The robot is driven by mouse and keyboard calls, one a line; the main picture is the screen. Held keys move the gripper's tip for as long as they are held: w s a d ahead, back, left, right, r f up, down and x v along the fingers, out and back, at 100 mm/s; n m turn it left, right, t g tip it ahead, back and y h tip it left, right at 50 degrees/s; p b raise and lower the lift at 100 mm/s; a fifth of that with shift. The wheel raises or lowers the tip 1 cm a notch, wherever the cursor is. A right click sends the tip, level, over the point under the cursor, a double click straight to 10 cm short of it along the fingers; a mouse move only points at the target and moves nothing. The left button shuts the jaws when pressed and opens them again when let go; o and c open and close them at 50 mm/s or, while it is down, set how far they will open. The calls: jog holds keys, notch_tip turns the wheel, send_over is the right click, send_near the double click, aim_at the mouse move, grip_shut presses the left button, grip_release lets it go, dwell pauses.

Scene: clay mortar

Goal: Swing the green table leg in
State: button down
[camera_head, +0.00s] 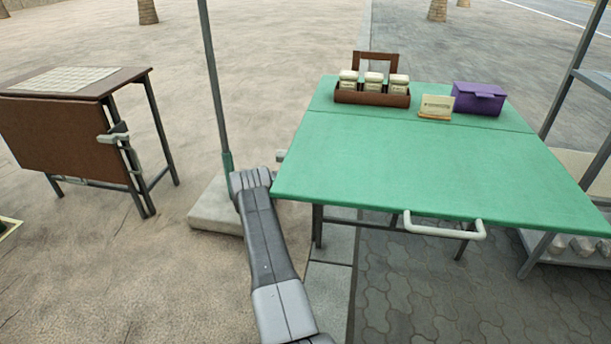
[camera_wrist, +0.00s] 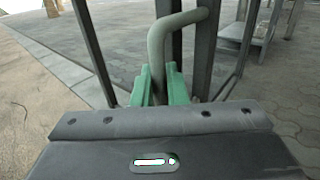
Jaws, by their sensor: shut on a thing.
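The green table (camera_head: 400,160) stands right of centre in the head view with its top flat. A dark leg (camera_head: 318,228) shows under its near left part. In the wrist view my gripper (camera_wrist: 158,74) has its green fingers shut on a pale bent handle (camera_wrist: 158,45). The handle curves up and right to a dark upright post (camera_wrist: 202,55), which looks like a leg of the table. In the head view my arm reaches to the table's left edge, and the gripper's fingers cannot be made out there.
On the tabletop are a brown rack of jars (camera_head: 372,95), a small card (camera_head: 436,107) and a purple box (camera_head: 478,98). A pale handle (camera_head: 445,229) sticks out at the front. A pole on a stone base (camera_head: 215,208) stands close left of my arm. A brown folding table (camera_head: 70,135) is farther left.

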jog(key=shift+w+d+r, duration=0.1)
jog(key=shift+w+r, duration=0.15)
jog(key=shift+w, duration=0.05)
jog(key=c, duration=1.5)
grip_release()
jog(key=shift+w+d+f, duration=0.1)
jog(key=shift+f, duration=0.05)
jog(key=shift+c, duration=0.2)
jog(key=p+v, duration=0.3)
jog(key=v, duration=1.1)
jog(key=shift+d, duration=0.15)
jog(key=b+x, duration=0.3)
jog(key=x, duration=1)
jog(key=shift+w+d+f, duration=0.1)
jog(key=shift+w+d, duration=0.05)
jog(key=shift+d, duration=0.05)
jog(key=shift+a, duration=0.1)
